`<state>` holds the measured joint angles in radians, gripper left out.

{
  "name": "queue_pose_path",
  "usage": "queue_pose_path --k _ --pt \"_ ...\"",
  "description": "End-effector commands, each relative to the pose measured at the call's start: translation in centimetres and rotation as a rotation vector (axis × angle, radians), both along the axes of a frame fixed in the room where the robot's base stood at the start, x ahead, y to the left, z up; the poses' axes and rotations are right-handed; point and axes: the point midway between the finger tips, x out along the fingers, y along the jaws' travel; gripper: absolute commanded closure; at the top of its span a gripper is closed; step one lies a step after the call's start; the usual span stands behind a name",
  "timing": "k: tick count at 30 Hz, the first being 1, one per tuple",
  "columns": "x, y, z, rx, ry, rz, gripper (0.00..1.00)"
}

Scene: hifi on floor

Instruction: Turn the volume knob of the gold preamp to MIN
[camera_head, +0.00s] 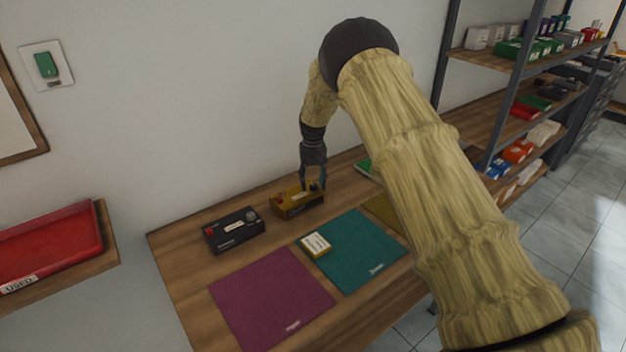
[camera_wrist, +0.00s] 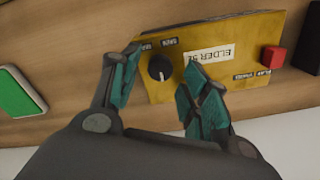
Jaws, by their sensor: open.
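The gold preamp (camera_head: 291,204) stands at the back of the wooden table. In the wrist view the gold preamp (camera_wrist: 240,57) carries a white label, a red square button (camera_wrist: 272,59) and a round black volume knob (camera_wrist: 159,67). My gripper (camera_head: 313,187) points down at the preamp's right part. In the wrist view my open gripper (camera_wrist: 160,72) has its teal-padded fingers on either side of the knob, apart from it as far as I can tell. The small print by the knob is too blurred to read surely, and the knob's pointer direction is unclear.
A black unit (camera_head: 235,231) stands left of the preamp. A small yellow-and-white box (camera_head: 315,244) lies on the teal mat (camera_head: 360,255), beside a purple mat (camera_head: 270,300). A green item (camera_wrist: 20,92) lies near the fingers. A red tray (camera_head: 50,243) is at left.

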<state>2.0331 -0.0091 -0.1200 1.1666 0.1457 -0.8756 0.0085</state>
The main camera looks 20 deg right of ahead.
Motion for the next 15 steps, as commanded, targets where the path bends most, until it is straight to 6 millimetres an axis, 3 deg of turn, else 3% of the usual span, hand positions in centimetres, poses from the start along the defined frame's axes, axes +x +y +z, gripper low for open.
queue_pose_path --k 15 --pt "0.04 -0.04 -1.05 0.0 -0.002 0.0 0.56"
